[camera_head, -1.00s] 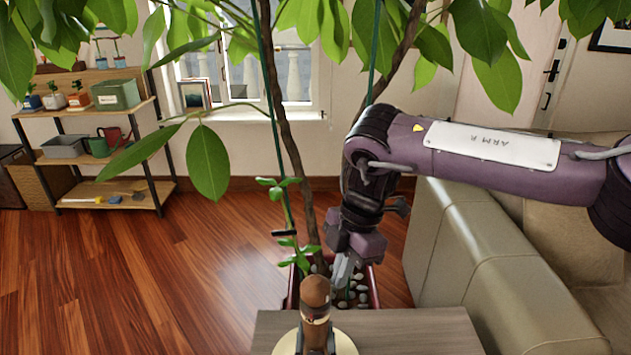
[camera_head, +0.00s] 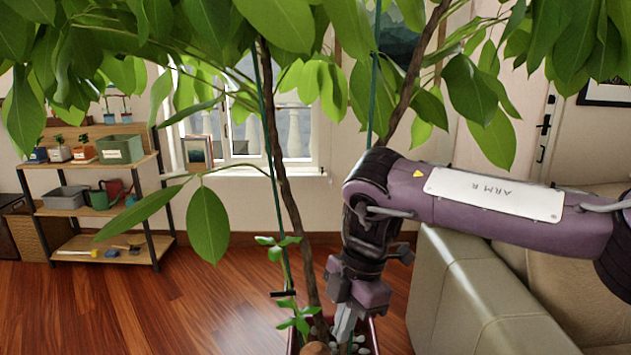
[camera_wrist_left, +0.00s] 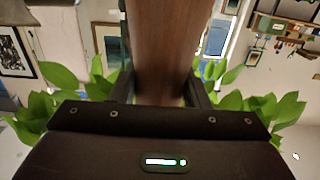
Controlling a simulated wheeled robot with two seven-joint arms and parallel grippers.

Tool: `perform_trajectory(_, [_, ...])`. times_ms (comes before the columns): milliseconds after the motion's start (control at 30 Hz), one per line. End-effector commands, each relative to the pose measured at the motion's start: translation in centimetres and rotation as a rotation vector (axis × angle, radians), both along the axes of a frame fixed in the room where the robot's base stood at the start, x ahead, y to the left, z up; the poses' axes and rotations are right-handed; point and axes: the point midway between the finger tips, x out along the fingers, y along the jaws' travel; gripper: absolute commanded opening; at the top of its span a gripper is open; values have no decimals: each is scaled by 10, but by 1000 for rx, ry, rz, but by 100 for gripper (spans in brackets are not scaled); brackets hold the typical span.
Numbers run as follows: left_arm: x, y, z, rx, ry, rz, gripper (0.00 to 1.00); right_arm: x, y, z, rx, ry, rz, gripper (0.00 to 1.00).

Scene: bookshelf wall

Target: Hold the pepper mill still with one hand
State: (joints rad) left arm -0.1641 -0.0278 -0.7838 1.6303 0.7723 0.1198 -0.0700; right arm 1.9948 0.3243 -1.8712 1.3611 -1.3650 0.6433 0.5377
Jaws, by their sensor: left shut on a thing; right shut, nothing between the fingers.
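The pepper mill is brown wood. In the head view only its rounded top (camera_head: 315,348) shows, at the bottom edge; the rest is cut off. In the left wrist view its brown body (camera_wrist_left: 160,45) runs up between the fingers of my left gripper (camera_wrist_left: 160,92), which is shut on it. The left gripper is out of the head view. My right gripper (camera_head: 345,324) points down, its grey fingers shut and empty. In the picture it is just above and to the right of the mill's top.
A potted plant with thin trunks (camera_head: 283,170) and broad leaves stands ahead, its foliage across the upper view. A beige sofa (camera_head: 470,300) is at the right. A shelf (camera_head: 95,210) with pots stands at the far left. Wooden floor (camera_head: 200,300) lies open at the left.

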Motion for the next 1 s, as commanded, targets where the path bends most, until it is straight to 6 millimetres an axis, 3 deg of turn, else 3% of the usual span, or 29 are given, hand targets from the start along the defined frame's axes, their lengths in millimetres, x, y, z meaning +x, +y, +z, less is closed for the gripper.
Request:
perform_trajectory(67, [-1, 0, -3, 4, 10, 0, 11, 0, 0, 1, 0, 0, 0, 0])
perform_trajectory(100, [-1, 0, -4, 4, 10, 0, 46, 0, 0, 1, 0, 0, 0, 0])
perform_trajectory(267, [-1, 0, -2, 2, 5, 0, 67, 0, 0, 1, 0, 0, 0, 0])
perform_trajectory(667, [-9, 0, 0, 0, 2, 0, 68, 0, 0, 1, 0, 0, 0, 0])
perform_trajectory(1000, [-78, 0, -1, 0, 7, -1, 68, 0, 0, 1, 0, 0, 0, 0])
